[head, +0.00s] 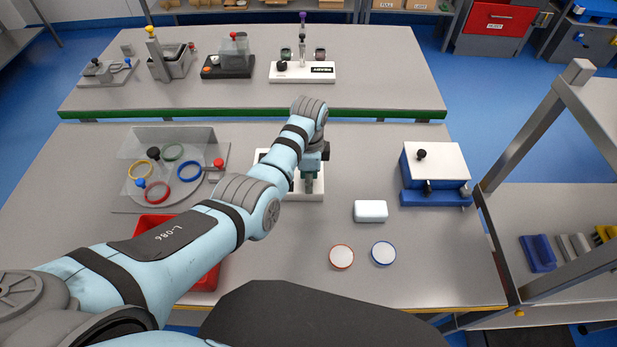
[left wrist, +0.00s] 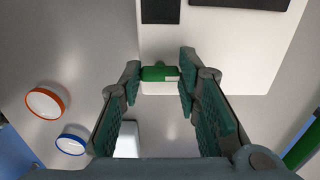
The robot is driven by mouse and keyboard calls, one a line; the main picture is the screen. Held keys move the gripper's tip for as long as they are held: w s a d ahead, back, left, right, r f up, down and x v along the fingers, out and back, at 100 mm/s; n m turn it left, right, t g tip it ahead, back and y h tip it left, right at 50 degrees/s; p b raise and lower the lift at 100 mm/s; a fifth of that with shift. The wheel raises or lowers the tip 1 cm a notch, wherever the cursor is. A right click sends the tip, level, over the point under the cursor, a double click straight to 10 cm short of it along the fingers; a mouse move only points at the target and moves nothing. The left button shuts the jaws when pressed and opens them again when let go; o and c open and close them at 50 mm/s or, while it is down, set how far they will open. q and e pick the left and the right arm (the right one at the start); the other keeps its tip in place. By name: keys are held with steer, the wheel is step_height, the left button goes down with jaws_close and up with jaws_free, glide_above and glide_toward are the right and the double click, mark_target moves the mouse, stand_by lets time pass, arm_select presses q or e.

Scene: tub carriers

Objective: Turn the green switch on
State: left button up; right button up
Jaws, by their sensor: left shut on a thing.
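The green switch (left wrist: 158,73) shows in the left wrist view at the near edge of a white panel (left wrist: 215,45) with dark rectangles on it. My left gripper (left wrist: 159,80) is shut on the green switch, one finger on each side of it. In the head view my left gripper (head: 312,184) is over the white panel (head: 309,197) at the middle of the near table, and my arm hides much of the panel. The green switch cannot be made out there. My right gripper is not in view.
A white block (head: 370,211) and two round discs, one orange-rimmed (head: 341,257) and one blue-rimmed (head: 383,253), lie right of the panel. A blue and white box (head: 435,167) stands farther right. A clear-walled fixture with coloured rings (head: 171,172) and a red tub (head: 206,277) are left.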

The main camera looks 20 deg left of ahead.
arm_select(q)
steer(key=shift+s+n, duration=0.15)
steer(key=shift+n, duration=0.15)
steer(key=n+p, duration=0.2)
steer(key=shift+n, duration=0.4)
steer(key=n, duration=0.2)
steer(key=shift+f+n, duration=0.1)
steer(key=shift+n, duration=0.3)
steer(key=n, duration=0.6)
steer(key=shift+d, duration=0.1)
steer(key=n, duration=0.5)
steer(key=shift+n, duration=0.4)
steer(key=o, duration=0.9)
steer(key=shift+o, duration=1.3)
